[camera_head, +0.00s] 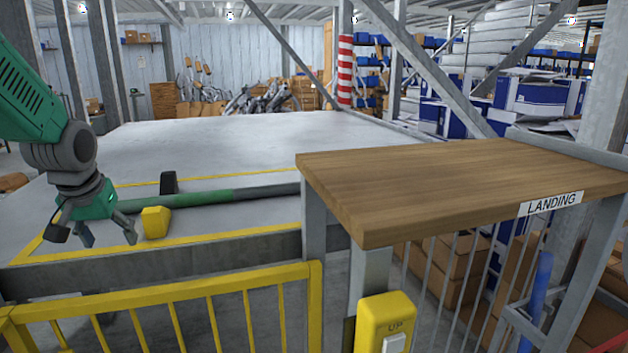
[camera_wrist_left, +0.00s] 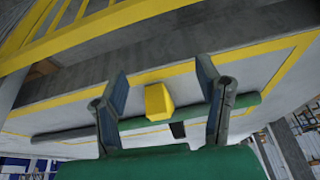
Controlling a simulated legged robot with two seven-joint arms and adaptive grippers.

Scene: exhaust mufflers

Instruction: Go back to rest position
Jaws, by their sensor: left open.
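My left gripper (camera_head: 100,238) hangs from the green arm at the left of the head view, with its fingers spread and nothing between them. In the left wrist view the same gripper (camera_wrist_left: 161,76) shows two fingers wide apart. A small yellow block (camera_head: 155,222) stands just right of the fingers in the head view; it also shows between and beyond them in the left wrist view (camera_wrist_left: 158,101). A green and grey bar (camera_head: 205,199) lies along the grey platform behind the block. My right gripper is in neither view.
A yellow railing (camera_head: 170,300) and a grey beam (camera_head: 160,271) run along the front. A wooden-topped landing table (camera_head: 450,180) stands at the right. A small black block (camera_head: 168,183) sits behind the bar. The grey platform (camera_head: 240,140) is clear farther back.

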